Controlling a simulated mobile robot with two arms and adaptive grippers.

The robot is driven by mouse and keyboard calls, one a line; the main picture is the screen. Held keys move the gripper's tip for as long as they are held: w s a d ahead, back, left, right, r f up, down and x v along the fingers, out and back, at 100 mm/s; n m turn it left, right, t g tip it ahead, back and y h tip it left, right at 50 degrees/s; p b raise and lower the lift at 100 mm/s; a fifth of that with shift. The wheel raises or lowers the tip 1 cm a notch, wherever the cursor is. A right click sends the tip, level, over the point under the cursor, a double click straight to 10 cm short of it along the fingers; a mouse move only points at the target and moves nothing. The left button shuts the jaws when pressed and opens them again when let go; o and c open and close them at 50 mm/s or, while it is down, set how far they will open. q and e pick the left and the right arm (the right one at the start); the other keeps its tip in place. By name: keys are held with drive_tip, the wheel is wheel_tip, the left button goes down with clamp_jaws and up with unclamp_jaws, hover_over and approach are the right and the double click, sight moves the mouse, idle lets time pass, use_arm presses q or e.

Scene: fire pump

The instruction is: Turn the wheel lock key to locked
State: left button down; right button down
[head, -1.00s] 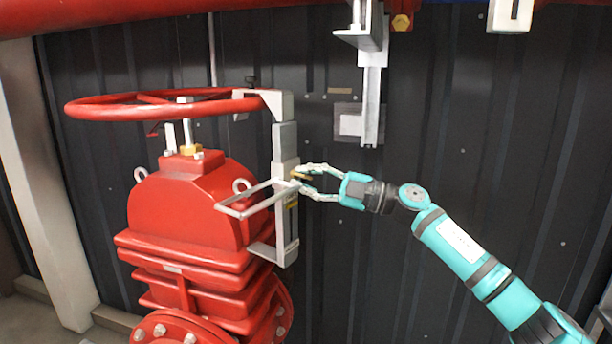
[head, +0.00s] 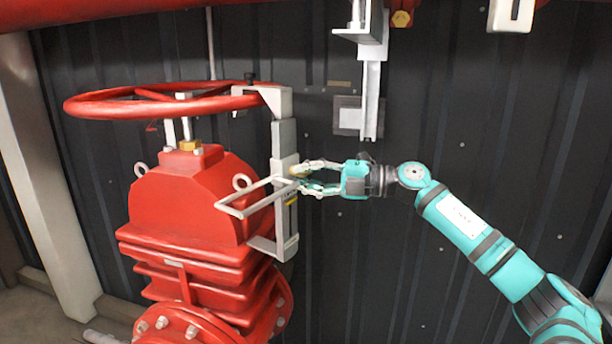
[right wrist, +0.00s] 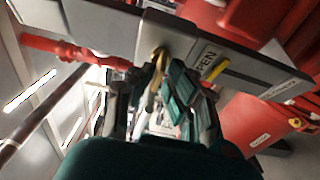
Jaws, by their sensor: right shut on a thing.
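The wheel lock (head: 285,140) is a grey upright bracket beside the red valve, with its top arm at the rim of the red handwheel (head: 130,105). The brass key (right wrist: 158,62) sits in the lock's face in the right wrist view, near a label that reads "PEN" in the part that shows. A yellow mark (right wrist: 217,69) is beside that label. My right gripper (head: 300,174) is at the lock's right side, shut on the key, which its fingers partly hide. My left gripper is not in view.
The red valve body (head: 185,205) stands left of the lock, with a thin grey frame (head: 240,211) sticking out in front. A grey bracket (head: 370,95) hangs above my right gripper. The dark corrugated wall (head: 480,130) is behind.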

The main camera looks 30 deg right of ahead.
drive_tip(key=shift+d+r, duration=0.2)
drive_tip(key=shift+r, duration=0.35)
drive_tip(key=c, duration=1.6)
unclamp_jaws()
drive_tip(key=shift+o, duration=0.6)
drive_tip(key=shift+a+f, duration=0.1)
drive_tip(key=shift+f, duration=0.05)
drive_tip(key=shift+a+f, duration=0.1)
drive_tip(key=shift+f, duration=0.1)
drive_tip(key=v, duration=1.2)
